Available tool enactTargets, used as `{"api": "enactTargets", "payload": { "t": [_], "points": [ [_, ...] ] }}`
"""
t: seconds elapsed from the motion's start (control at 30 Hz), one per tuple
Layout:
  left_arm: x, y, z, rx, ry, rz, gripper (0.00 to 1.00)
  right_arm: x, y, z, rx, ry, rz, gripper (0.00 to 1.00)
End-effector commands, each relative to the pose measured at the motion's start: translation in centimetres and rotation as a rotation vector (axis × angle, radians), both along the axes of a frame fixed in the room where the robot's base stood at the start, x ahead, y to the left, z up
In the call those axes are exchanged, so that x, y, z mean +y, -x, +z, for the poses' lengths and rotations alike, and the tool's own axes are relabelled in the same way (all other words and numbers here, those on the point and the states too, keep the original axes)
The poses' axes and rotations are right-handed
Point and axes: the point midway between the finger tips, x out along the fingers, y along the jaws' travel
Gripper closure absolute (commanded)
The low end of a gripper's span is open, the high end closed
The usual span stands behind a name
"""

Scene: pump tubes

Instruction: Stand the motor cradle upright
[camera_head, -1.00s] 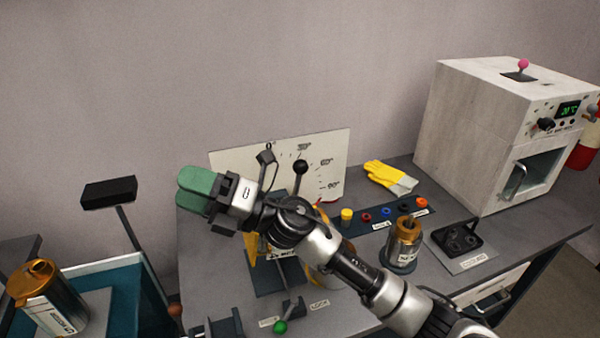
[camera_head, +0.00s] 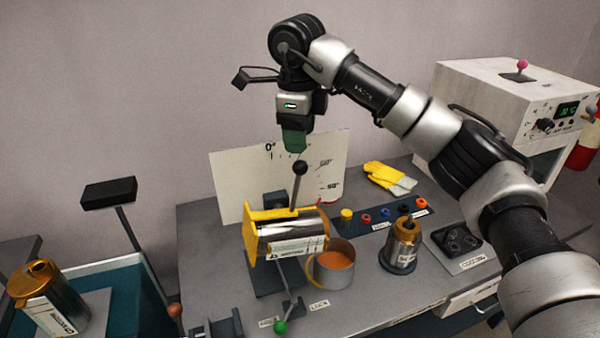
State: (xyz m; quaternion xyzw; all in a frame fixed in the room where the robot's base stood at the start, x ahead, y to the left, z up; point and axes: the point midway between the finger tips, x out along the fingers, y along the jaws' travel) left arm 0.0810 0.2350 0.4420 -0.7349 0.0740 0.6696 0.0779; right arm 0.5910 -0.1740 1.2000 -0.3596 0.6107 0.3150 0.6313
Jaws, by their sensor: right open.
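The yellow motor cradle (camera_head: 270,214) lies on its side on the bench and holds a silver motor (camera_head: 292,234) lying roughly level. A lever with a black ball knob (camera_head: 300,168) rises from the cradle in front of the white angle board (camera_head: 232,182). My right gripper (camera_head: 295,142) points down with green fingertips just above the knob in the picture. It is open and empty; whether it touches the knob I cannot tell. A green-knobbed lever (camera_head: 281,327) stands at the cradle's foot beside a LOCK label (camera_head: 319,305). My left gripper is out of view.
A metal cup with orange contents (camera_head: 334,266) stands close right of the cradle. A copper-topped canister (camera_head: 402,246), a row of coloured caps, yellow gloves (camera_head: 388,177) and a white oven (camera_head: 470,130) are further right. A teal bin (camera_head: 148,290) is at left.

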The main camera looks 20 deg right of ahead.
Motion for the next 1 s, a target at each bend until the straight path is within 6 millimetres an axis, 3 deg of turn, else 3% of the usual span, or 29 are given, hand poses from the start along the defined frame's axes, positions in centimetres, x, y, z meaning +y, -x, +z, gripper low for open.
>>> {"api": "enactTargets", "payload": {
  "t": [0.3, 0.5, 0.93, 1.0],
  "points": [
    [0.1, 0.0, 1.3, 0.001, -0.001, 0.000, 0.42, -0.1, -0.2, -5.9, 0.005, -0.003, 0.002, 0.42],
    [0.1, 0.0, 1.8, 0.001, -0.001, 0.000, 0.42, -0.2, -0.4, -8.7, 0.003, -0.005, 0.003, 0.42],
    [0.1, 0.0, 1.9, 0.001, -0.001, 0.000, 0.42, -0.2, -0.5, -9.8, 0.000, -0.006, 0.003, 0.42],
    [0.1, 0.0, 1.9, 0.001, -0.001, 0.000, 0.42, -0.2, -0.5, -9.8, 0.000, -0.006, 0.003, 0.52]
  ]
}}
